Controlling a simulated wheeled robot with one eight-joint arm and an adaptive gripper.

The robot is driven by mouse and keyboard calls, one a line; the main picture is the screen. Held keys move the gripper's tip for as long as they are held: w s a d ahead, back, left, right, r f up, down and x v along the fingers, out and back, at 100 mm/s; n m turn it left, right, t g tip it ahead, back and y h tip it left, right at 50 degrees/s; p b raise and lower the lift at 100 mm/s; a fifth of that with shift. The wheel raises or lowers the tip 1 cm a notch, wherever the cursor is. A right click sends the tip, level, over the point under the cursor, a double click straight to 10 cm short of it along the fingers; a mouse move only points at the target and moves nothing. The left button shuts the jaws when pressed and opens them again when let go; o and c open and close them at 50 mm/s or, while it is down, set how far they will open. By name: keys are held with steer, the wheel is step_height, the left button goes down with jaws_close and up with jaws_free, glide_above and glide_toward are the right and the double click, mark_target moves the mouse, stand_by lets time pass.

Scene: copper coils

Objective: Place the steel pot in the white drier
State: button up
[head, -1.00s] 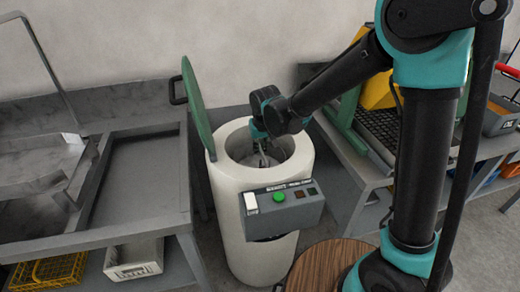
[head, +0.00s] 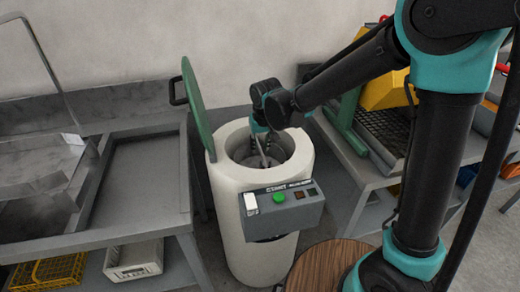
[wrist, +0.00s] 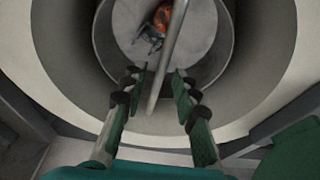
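The white drier (head: 231,215) is a tall cylinder with its green lid (head: 196,112) standing open on the left. The steel pot (wrist: 222,48) is down inside the drier's round opening, seen from above in the wrist view. An orange and dark item (wrist: 160,20) lies in the pot. A thin pale bar (wrist: 168,52), apparently the pot's handle, crosses over the pot. My gripper (wrist: 159,80) is over the near side of the pot. Its fingers are apart on either side of the bar, with gaps visible. In the head view my gripper (head: 264,150) is at the drier's mouth.
A control box (head: 283,204) with a green button juts from the drier's front. A grey sink bench (head: 140,180) stands at left, with a white basket (head: 133,262) below. A shelf (head: 370,170) with a yellow machine is at right. A round wooden top (head: 318,268) is in front.

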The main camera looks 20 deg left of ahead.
steer(key=v, duration=0.9)
steer(key=shift+r, duration=0.15)
steer(key=shift+s, duration=0.1)
